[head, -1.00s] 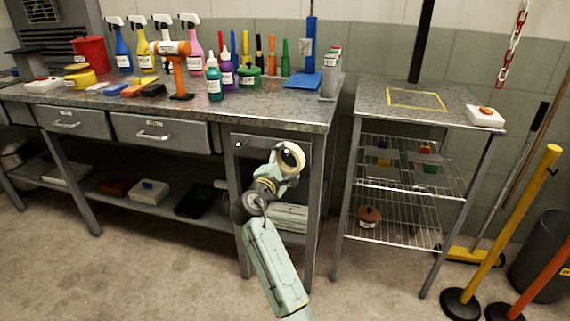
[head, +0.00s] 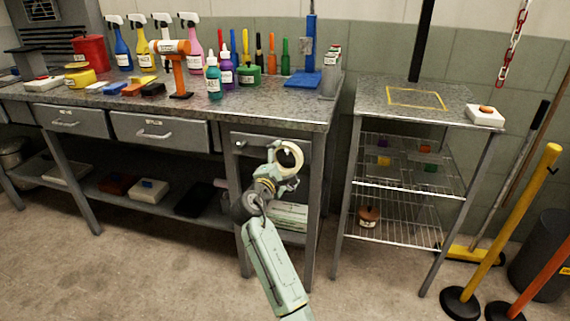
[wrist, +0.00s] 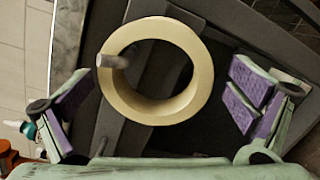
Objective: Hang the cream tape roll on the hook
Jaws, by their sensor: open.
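The cream tape roll (wrist: 156,115) fills the middle of the wrist view, between the spread fingers of my gripper (wrist: 157,108). Gaps show between the roll and the finger pads on both sides. A short grey peg (wrist: 110,61), seemingly the hook, overlaps the roll's left rim, with its inner end over the hole. The roll appears to hang on it. In the head view the roll (head: 290,157) is at the front of the workbench's right end, with my gripper (head: 282,165) around it. The hook cannot be made out clearly there.
The workbench (head: 275,113) carries spray bottles, an orange-headed tool (head: 177,70) and small bottles. A wire-shelf stand (head: 375,100) is right of it. Yellow and orange posts stand at far right. The floor in front is clear.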

